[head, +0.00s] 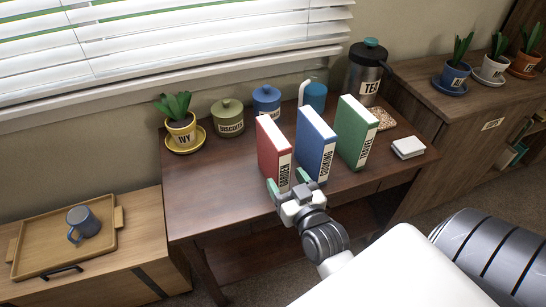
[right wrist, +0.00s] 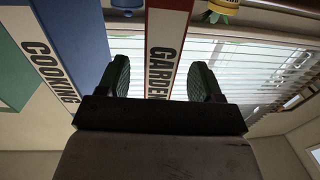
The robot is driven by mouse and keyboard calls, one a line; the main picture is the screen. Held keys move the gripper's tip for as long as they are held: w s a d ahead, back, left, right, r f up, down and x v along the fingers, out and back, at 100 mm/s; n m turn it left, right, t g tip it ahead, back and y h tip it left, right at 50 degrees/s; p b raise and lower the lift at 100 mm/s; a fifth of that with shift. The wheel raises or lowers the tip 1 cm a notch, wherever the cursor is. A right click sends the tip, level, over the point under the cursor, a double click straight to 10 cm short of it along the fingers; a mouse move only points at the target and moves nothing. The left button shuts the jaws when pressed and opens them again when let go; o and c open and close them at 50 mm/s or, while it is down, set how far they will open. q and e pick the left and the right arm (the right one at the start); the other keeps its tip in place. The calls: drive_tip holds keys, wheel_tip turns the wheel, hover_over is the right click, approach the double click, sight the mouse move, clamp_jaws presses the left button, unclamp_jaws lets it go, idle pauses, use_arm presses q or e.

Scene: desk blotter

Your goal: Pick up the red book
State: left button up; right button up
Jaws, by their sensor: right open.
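The red book (head: 268,145) stands upright on the dark wooden desk, its white spine lettered GARDEN facing me. My right gripper (head: 287,182) is open at the lower part of this spine. I cannot tell whether the fingertips reach past the spine or touch the book. My left gripper is not in view.
The blue COOKING book (head: 315,140) stands just right of the red one, then a green book (head: 355,130). Behind are a green biscuit jar (head: 228,120), a blue jar (head: 266,100) and an ivy pot (head: 181,131). The desk's left front (head: 215,195) is clear.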

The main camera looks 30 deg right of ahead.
drive_tip(key=w, duration=0.5)
drive_tip(key=shift+d, duration=0.35)
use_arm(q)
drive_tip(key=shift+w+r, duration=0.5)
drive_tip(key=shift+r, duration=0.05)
use_arm(e)
drive_tip(key=shift+c, duration=0.5)
drive_tip(key=shift+r, duration=0.1)
drive_tip(key=c, duration=1.1)
